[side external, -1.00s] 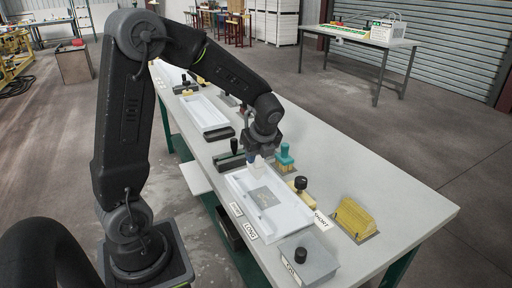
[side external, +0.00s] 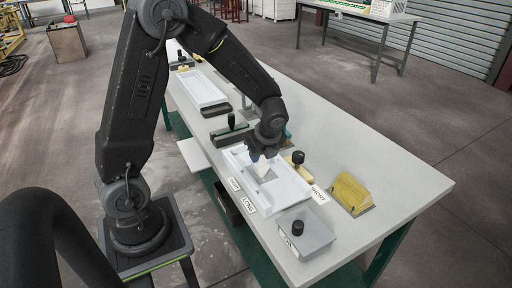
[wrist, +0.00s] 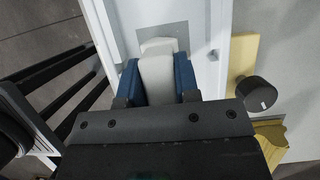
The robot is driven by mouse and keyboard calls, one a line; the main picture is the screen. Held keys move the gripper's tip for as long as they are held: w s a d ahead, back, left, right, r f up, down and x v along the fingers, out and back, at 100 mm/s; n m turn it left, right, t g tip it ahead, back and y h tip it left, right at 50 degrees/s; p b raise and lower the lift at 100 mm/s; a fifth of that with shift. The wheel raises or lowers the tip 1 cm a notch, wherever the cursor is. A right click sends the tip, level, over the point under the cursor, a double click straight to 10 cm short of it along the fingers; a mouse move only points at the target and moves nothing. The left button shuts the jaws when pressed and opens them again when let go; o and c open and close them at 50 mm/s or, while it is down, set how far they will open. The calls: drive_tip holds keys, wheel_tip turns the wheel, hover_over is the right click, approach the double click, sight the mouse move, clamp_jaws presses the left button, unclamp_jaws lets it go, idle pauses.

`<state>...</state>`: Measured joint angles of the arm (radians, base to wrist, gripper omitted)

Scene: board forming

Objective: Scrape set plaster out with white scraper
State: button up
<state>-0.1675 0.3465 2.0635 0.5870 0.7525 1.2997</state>
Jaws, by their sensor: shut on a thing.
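My gripper (wrist: 158,82), with blue finger pads, is shut on the white scraper (wrist: 158,68). The scraper also shows in the side external view (side external: 261,168), pointing down into a white tray (side external: 290,194). In the wrist view the scraper's front end lies over a grey square patch (wrist: 176,32) on the floor of the tray (wrist: 205,60). The patch looks like the set plaster. I cannot tell whether the scraper touches it.
A black knob on a yellow block (side external: 296,160) stands close to the tray's right side.

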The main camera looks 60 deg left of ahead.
drive_tip(key=shift+d, duration=2.4)
drive_tip(key=shift+a, duration=4.35)
drive_tip(key=shift+w+d, duration=0.35)
drive_tip(key=shift+d, duration=3.95)
drive_tip(key=shift+a, duration=4.35)
wheel_tip(320, 180, up, 8)
drive_tip(key=shift+d+r, duration=0.15)
